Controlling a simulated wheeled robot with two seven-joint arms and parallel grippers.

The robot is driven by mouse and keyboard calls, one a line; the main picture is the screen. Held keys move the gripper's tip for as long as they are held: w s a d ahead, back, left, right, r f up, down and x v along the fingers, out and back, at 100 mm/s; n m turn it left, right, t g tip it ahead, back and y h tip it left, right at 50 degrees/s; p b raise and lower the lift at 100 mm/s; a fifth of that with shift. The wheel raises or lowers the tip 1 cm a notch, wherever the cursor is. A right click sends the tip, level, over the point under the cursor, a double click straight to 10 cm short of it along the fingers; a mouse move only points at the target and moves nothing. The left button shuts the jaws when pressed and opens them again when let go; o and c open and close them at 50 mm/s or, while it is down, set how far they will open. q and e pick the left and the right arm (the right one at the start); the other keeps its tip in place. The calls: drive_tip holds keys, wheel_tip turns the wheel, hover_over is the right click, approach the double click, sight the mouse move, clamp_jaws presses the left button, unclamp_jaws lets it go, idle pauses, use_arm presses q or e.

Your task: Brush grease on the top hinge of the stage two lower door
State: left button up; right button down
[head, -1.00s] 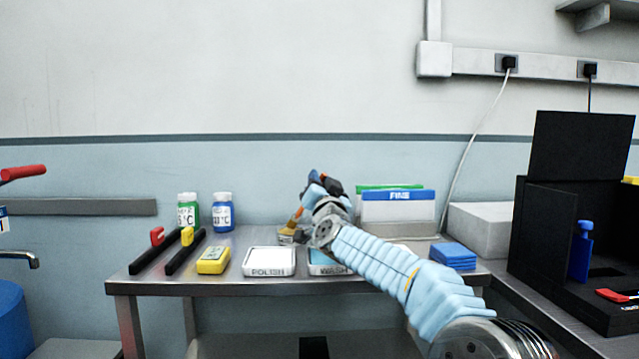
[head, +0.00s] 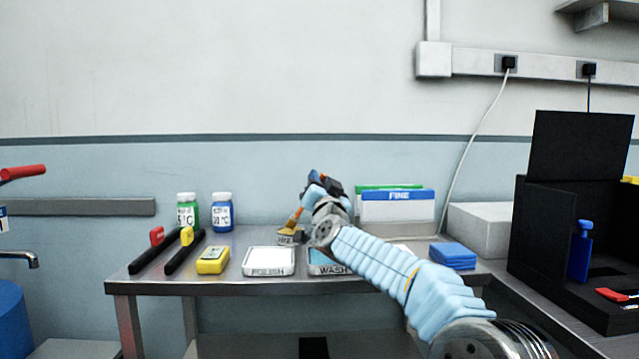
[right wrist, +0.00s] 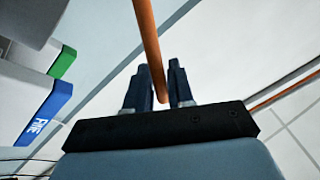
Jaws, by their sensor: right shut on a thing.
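My right gripper (head: 314,183) is over the back middle of the bench and shut on the orange handle of a brush (head: 296,216). The brush slants down to the left, its lower end at a small labelled tin (head: 288,239). I cannot tell whether the bristles are inside the tin or just above it. In the right wrist view the orange brush handle (right wrist: 149,40) runs between the dark fingers (right wrist: 158,88). A black unit (head: 562,222) with upright panels stands at the right; I cannot make out its hinges. My left gripper is out of view.
The metal bench (head: 215,284) holds a polish tray (head: 269,262), a wash tray (head: 322,262) partly behind my arm, a yellow block (head: 212,260), two bottles, black-handled tools, a file box marked FINE (head: 398,208) and blue pads (head: 453,255).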

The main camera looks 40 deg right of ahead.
drive_tip(key=shift+w+f, duration=0.1)
wheel_tip(320, 180, up, 5)
drive_tip(key=p, duration=0.4)
drive_tip(key=shift+f, duration=0.1)
drive_tip(key=shift+r, duration=1.1)
